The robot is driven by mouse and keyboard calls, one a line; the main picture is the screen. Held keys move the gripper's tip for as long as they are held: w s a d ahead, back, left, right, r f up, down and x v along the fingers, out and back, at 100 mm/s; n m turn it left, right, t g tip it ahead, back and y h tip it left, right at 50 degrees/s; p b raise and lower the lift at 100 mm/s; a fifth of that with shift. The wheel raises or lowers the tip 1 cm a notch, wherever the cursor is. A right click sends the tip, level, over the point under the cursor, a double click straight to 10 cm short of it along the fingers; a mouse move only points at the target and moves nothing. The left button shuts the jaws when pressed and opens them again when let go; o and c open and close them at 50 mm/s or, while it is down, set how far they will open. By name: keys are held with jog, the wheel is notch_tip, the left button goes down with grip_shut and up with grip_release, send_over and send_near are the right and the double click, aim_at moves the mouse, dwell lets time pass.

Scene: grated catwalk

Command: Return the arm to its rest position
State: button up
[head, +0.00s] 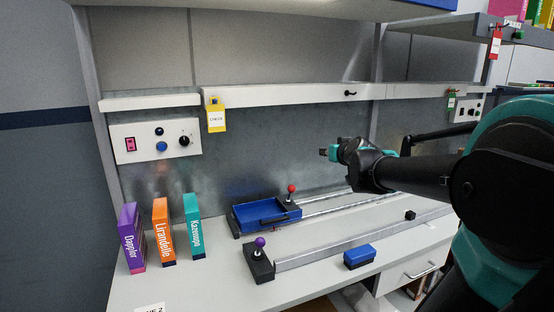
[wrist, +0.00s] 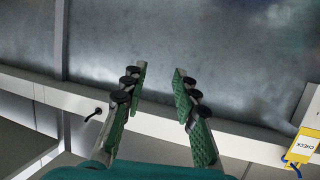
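My gripper (wrist: 160,70) is open in the wrist view. Its two fingers with green pads stand apart, and nothing is between them. Behind the fingers is the grey metal back panel (wrist: 215,45), with the white rail crossing the lower part of the picture. In the head view my arm (head: 425,176) reaches in from the right, above the bench. The gripper's fingers cannot be made out clearly there.
The white bench (head: 200,285) bears three upright books (head: 163,230), a blue tray (head: 268,216), a purple-knobbed slider (head: 260,262) and a blue block (head: 359,257). A yellow tag (head: 216,118) hangs from the rail (head: 290,95). A shelf (head: 470,28) overhangs at the upper right.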

jog(key=s+a+f+g, duration=0.1)
jog(key=s+f+g, duration=0.2)
jog(key=s+f, duration=0.55)
jog(key=s+a+f+g, duration=0.1)
jog(key=s+f+g, duration=0.2)
jog(key=s+f, duration=0.55)
jog(key=s+d+f+m+g+h, duration=0.1)
jog(key=s+d+f+g+h, duration=0.1)
jog(key=s+f, duration=1)
notch_tip(320, 180, down, 3)
jog(key=shift+s+d+f+g, duration=0.1)
jog(key=shift+s+d+g, duration=0.4)
jog(key=shift+g, duration=0.6)
